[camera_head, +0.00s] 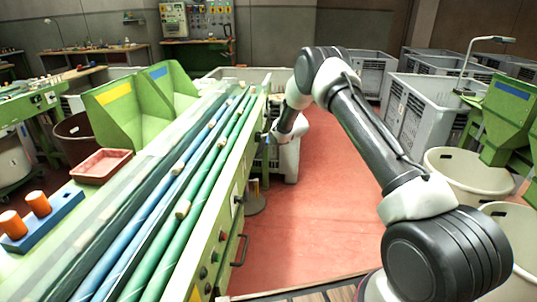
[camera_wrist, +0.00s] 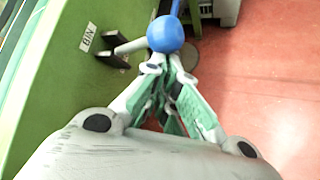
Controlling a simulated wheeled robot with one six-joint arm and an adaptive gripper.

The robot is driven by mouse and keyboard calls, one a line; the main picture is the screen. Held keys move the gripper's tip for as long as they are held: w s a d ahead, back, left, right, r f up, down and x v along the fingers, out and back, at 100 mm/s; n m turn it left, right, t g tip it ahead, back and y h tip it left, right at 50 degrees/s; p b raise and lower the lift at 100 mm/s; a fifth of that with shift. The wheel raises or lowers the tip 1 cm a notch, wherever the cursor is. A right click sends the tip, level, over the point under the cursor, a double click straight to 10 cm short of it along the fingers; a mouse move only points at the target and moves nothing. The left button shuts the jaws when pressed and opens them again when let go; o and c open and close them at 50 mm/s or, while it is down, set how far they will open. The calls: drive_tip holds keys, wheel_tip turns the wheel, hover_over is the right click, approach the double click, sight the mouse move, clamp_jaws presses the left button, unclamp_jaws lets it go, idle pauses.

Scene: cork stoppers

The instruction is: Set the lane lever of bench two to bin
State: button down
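The lane lever shows in the wrist view as a pale rod (camera_wrist: 130,46) ending in a blue ball knob (camera_wrist: 165,34). It comes out of a dark bracket on the green bench side, next to a white label reading BIN (camera_wrist: 88,36). My gripper (camera_wrist: 167,68) has its fingertips close together just below the knob, with nothing seen between them. Whether they touch the knob I cannot tell. In the head view my gripper (camera_head: 277,136) is at the far right side of the green bench (camera_head: 226,205), which partly hides the lever there.
Blue and green lanes (camera_head: 205,150) carry several corks along the bench top. A red tray (camera_head: 101,166) and a blue block with orange corks (camera_head: 45,222) stand at left. A grey crate (camera_head: 283,160) is beyond the gripper. The red floor (camera_head: 325,190) at right is open.

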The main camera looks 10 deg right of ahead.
drive_tip(key=shift+w+a+r, duration=0.15)
drive_tip(key=shift+r, duration=1.1)
drive_tip(key=shift+f, duration=0.1)
